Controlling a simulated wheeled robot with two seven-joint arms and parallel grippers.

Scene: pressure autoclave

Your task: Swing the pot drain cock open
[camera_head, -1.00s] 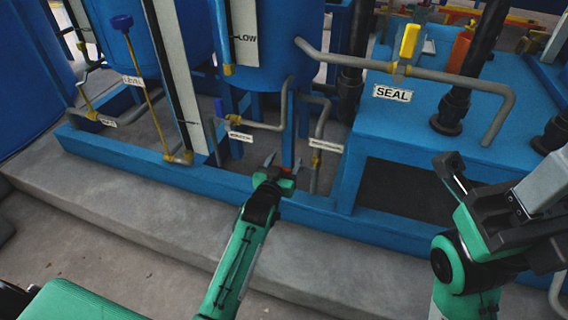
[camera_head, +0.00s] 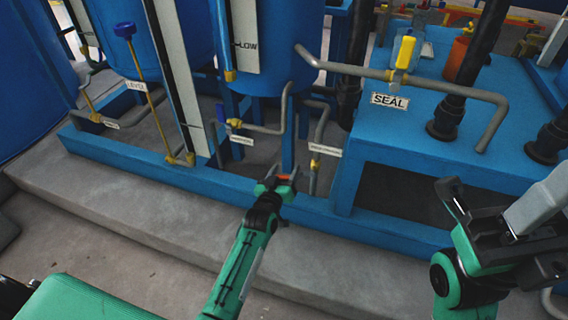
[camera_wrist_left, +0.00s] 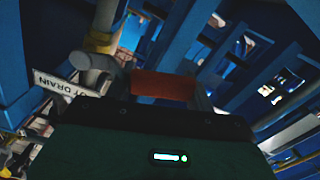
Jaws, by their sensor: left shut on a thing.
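The pot drain cock has a red handle (camera_head: 286,178) low at the front of the blue skid, beside a grey drain pipe. My left gripper (camera_head: 283,174) reaches it from the front and is shut on this handle. In the left wrist view the red handle (camera_wrist_left: 163,85) lies across between the fingers, with a grey pipe with a yellow fitting (camera_wrist_left: 99,42) just beyond. A white tag reading "DRAIN" (camera_wrist_left: 62,88) hangs to the left. The fingertips are partly hidden. My right gripper (camera_head: 500,225) is at the right, away from the cock; its jaw opening is unclear.
The blue skid rail (camera_head: 235,181) runs just behind my left gripper. A yellow-handled valve (camera_head: 405,52) with a SEAL tag (camera_head: 390,100) is up right. The concrete step (camera_head: 150,205) in front is clear.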

